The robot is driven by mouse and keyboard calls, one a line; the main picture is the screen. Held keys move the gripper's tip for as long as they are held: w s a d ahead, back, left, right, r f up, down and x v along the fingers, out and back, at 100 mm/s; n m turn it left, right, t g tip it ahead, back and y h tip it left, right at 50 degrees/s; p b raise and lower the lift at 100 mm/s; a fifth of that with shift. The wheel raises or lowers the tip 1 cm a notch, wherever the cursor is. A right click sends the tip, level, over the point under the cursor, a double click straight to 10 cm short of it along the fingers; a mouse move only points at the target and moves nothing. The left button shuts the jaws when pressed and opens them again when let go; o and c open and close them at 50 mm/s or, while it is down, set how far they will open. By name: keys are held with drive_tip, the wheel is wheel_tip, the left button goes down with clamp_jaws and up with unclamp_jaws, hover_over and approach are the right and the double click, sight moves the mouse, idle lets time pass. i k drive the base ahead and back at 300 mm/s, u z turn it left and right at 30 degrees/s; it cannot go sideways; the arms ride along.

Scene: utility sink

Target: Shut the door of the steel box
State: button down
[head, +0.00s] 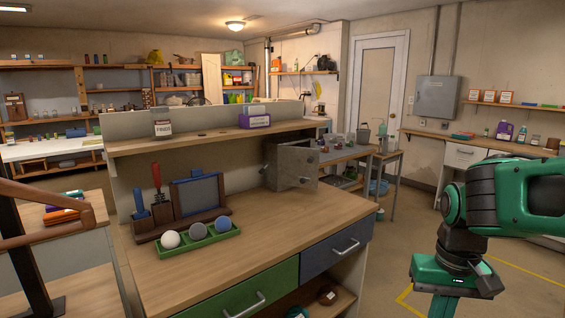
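The steel box (290,164) is a small grey metal box at the back right of the wooden workbench top. A flat grey door panel (302,166) with a small dark knob low on it faces me and to the right. The door looks swung out from the box, but its exact angle is hard to tell at this size. My arm is at the right of the head view, well apart from the box. Its wrist points down at the lower right, and my gripper's fingers are below the frame.
The workbench (270,240) holds a green tray (200,243) of three balls and a tool rack (180,226) at the left. A raised shelf (215,138) runs behind. Bench top in front of the box is clear. Open floor lies right of the bench.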

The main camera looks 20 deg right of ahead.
sight(293, 162)
drive_tip(key=u, duration=0.1)
drive_tip(key=i, duration=1)
drive_tip(key=z, duration=0.05)
